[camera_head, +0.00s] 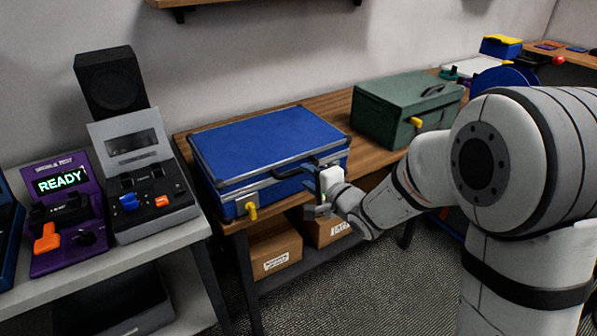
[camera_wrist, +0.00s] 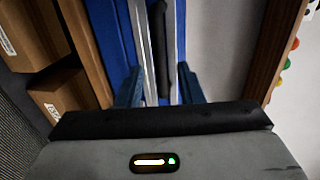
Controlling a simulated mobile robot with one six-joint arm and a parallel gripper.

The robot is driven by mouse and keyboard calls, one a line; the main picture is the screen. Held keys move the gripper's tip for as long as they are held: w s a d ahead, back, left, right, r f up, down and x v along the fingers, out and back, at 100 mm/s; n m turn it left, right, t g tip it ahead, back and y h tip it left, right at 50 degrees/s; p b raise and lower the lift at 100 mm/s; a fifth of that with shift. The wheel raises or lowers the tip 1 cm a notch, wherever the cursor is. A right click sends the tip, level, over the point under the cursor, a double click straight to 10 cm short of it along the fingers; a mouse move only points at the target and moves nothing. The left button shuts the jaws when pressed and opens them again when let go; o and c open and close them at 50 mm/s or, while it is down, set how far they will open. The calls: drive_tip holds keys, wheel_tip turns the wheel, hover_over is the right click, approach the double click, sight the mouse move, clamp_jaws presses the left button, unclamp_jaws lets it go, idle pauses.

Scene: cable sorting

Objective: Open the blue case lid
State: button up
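The blue case (camera_head: 265,143) lies closed on a wooden table, its flat lid down and framed in silver trim. A yellow latch (camera_head: 251,211) hangs at the left of its front. A black handle (camera_head: 290,172) runs along the front. My gripper (camera_head: 317,188) is at the right part of the case's front. In the wrist view, my gripper's two blue fingers (camera_wrist: 159,76) stand apart, with the dark handle bar (camera_wrist: 160,45) and silver trim (camera_wrist: 142,40) showing between and beyond them. I cannot tell whether the fingers touch the case. The right front latch is hidden.
A green case (camera_head: 405,108) with a yellow latch stands to the right on the wooden table (camera_head: 362,152). Cardboard boxes (camera_head: 272,252) sit below. A purple device (camera_head: 66,213) and a grey device (camera_head: 147,190) stand on the left table. A black speaker (camera_head: 110,82) is behind them.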

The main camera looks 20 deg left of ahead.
sight(300, 171)
drive_tip(key=x, duration=0.5)
drive_tip(key=shift+w+a+f, duration=0.1)
drive_tip(key=shift+w+a, duration=0.1)
drive_tip(key=shift+w, duration=0.05)
drive_tip(key=shift+c, duration=0.4)
clamp_jaws()
